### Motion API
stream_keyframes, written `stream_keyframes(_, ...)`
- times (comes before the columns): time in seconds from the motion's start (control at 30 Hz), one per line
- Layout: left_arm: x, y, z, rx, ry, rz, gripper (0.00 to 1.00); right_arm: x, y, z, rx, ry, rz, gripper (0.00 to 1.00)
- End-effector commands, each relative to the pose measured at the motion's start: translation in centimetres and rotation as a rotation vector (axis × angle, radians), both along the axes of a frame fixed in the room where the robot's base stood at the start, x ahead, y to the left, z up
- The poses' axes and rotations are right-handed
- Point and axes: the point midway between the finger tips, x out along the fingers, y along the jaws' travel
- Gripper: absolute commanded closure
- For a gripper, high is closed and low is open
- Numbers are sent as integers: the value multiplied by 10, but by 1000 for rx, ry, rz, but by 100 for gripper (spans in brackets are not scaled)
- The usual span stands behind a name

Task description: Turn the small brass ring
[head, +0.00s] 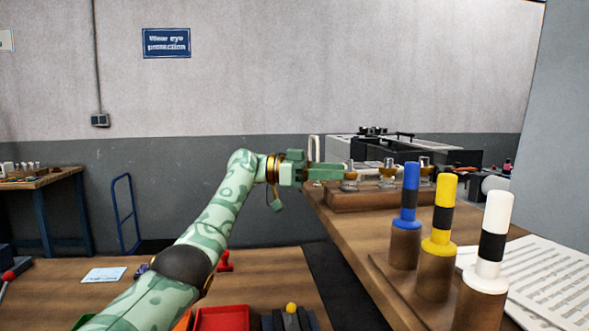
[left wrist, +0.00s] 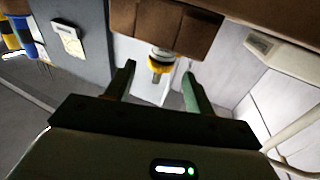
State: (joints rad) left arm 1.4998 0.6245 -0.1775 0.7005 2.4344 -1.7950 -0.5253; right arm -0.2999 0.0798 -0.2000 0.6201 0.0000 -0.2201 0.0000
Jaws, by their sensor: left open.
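A wooden block (head: 375,198) on the right-hand bench carries a row of brass-coloured fittings on pale metallic bases. The nearest brass fitting (head: 350,166) is at the tips of my left gripper (head: 333,172), which reaches in level from the left. In the left wrist view a brass-yellow ring (left wrist: 160,65) on a fitting below the wooden block (left wrist: 165,25) appears between the two open fingertips of my left gripper (left wrist: 159,73). A gap shows on both sides of it, and I see no contact. I cannot tell by size which fitting is the small one. My right gripper is not in view.
Blue (head: 411,190), yellow (head: 445,200) and white (head: 497,215) banded plugs stand in wooden holders in front of the block. Printed sheets (head: 545,280) lie at right. Dark machinery (head: 400,150) stands behind. A red tray (head: 222,319) is on the lower left bench.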

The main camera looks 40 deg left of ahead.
Motion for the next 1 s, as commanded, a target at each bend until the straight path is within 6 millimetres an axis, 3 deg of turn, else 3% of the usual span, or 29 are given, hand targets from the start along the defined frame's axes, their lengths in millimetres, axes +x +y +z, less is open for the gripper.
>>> stream_keyframes(0.2,-31,56,4,-2,-2,5,46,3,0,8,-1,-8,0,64)
stream_keyframes(0.4,-55,101,1,-5,-3,3,46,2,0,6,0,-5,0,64)
stream_keyframes(0.63,-63,117,-1,-1,-2,2,46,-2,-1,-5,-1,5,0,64)
stream_keyframes(1.0,-66,119,1,0,-2,0,46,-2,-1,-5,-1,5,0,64)
